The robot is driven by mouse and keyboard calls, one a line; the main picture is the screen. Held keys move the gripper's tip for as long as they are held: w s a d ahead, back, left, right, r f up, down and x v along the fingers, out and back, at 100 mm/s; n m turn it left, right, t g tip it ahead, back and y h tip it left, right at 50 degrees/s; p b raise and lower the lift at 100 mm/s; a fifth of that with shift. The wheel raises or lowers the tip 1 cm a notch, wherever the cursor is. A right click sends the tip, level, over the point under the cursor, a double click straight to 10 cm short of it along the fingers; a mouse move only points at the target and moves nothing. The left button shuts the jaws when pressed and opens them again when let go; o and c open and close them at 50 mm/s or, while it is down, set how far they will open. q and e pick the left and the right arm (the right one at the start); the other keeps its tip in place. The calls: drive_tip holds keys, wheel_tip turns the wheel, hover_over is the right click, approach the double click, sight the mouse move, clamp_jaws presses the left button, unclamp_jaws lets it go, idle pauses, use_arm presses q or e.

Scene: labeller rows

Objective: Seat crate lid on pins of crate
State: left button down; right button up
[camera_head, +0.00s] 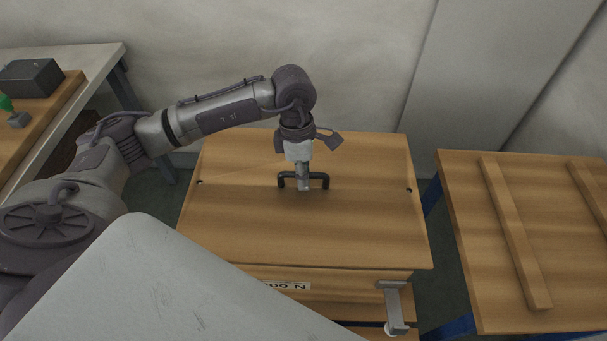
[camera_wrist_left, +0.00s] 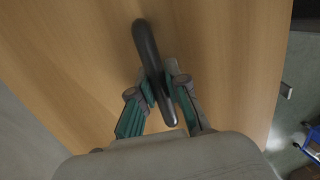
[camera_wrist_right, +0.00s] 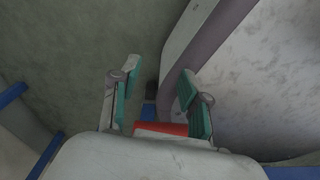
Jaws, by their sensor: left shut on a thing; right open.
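The crate lid (camera_head: 270,235) is a flat wooden board with a black bar handle (camera_head: 319,181) and a small dark hole near its left and right edges. It lies over the crate (camera_head: 345,285), whose front wall shows below the lid's front edge with a white label. The pins are not visible, and I cannot tell whether the lid is seated. My left gripper (camera_head: 303,187) is shut on the handle; the left wrist view shows its fingers (camera_wrist_left: 163,97) on both sides of the bar. My right gripper (camera_wrist_right: 160,92) is open and empty, away from the lid.
A metal bracket (camera_head: 394,305) stands at the crate's front right. A wooden-topped table with battens (camera_head: 515,235) is on the right, across a gap. A bench (camera_head: 95,65) on the left bears a dark box (camera_head: 30,77). The wall is close behind.

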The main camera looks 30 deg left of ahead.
use_arm(q)
drive_tip(key=shift+f+b, duration=0.4)
drive_tip(key=shift+f, duration=0.05)
drive_tip(key=shift+f, duration=0.25)
drive_tip(key=c, duration=1.1)
unclamp_jaws()
drive_tip(key=shift+w+a+r, duration=0.1)
drive_tip(key=shift+a+r, duration=0.1)
drive_tip(key=shift+r, duration=1.1)
drive_tip(key=shift+w+a+r, duration=0.15)
drive_tip(key=shift+a+r, duration=0.1)
drive_tip(key=shift+r, duration=1.1)
drive_tip(key=shift+w+a+r, duration=0.1)
drive_tip(key=shift+a+r, duration=0.1)
drive_tip(key=shift+r, duration=1.1)
